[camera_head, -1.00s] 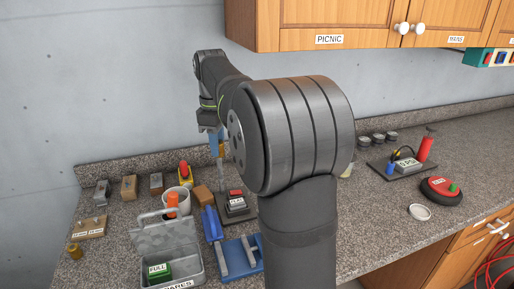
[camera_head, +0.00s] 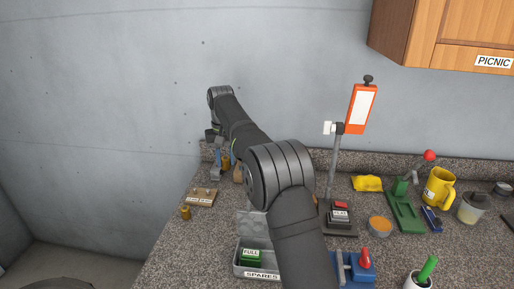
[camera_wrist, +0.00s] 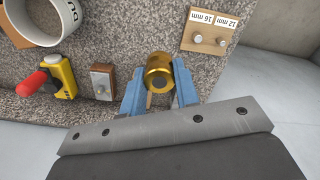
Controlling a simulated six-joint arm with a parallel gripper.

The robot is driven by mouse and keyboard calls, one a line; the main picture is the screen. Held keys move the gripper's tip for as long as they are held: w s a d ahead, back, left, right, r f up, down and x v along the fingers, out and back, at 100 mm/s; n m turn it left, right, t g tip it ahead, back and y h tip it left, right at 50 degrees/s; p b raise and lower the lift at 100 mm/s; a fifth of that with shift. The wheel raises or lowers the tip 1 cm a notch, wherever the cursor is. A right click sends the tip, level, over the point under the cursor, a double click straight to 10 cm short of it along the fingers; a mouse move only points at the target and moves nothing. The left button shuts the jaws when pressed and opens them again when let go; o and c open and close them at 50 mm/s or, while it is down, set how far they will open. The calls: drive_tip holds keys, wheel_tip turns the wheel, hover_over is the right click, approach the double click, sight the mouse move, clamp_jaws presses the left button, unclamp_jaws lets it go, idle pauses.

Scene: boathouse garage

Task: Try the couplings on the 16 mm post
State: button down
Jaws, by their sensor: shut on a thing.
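My gripper (camera_wrist: 160,88) is shut on a brass coupling (camera_wrist: 159,70), with a blue finger on each side of it. The coupling's round end with a dark centre faces the wrist camera. In the head view my gripper (camera_head: 221,168) is at the back left of the counter, behind the post board (camera_head: 199,199). The wooden board shows in the wrist view with two short metal posts, apart from the coupling. The 16 mm post (camera_wrist: 197,38) is the left one there, the 12 mm post (camera_wrist: 221,42) the right one. Another brass coupling (camera_head: 186,213) stands on the counter before the board.
In the wrist view a block with a metal plate (camera_wrist: 102,83), a yellow item with a red end (camera_wrist: 60,78) and a white cup (camera_wrist: 12,28) lie left of my gripper. The SPARES box (camera_head: 241,268) is at the front. The counter's left edge is close to the board.

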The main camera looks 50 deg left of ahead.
sight(208, 190)
drive_tip(key=s+a+f+m, duration=0.1)
drive_tip(key=s+a+f, duration=0.1)
drive_tip(key=s+a+f+m, duration=0.1)
drive_tip(key=s+a+f, duration=0.1)
drive_tip(key=s+f, duration=0.1)
drive_tip(key=shift+s+a, duration=0.25)
drive_tip(key=shift+a, duration=0.15)
drive_tip(key=shift+f, duration=2.2)
drive_tip(key=shift+f, duration=1.45)
drive_tip(key=c, duration=1)
unclamp_jaws()
drive_tip(key=shift+r, duration=0.15)
wheel_tip(208, 190, up, 12)
drive_tip(key=shift+f, duration=0.15)
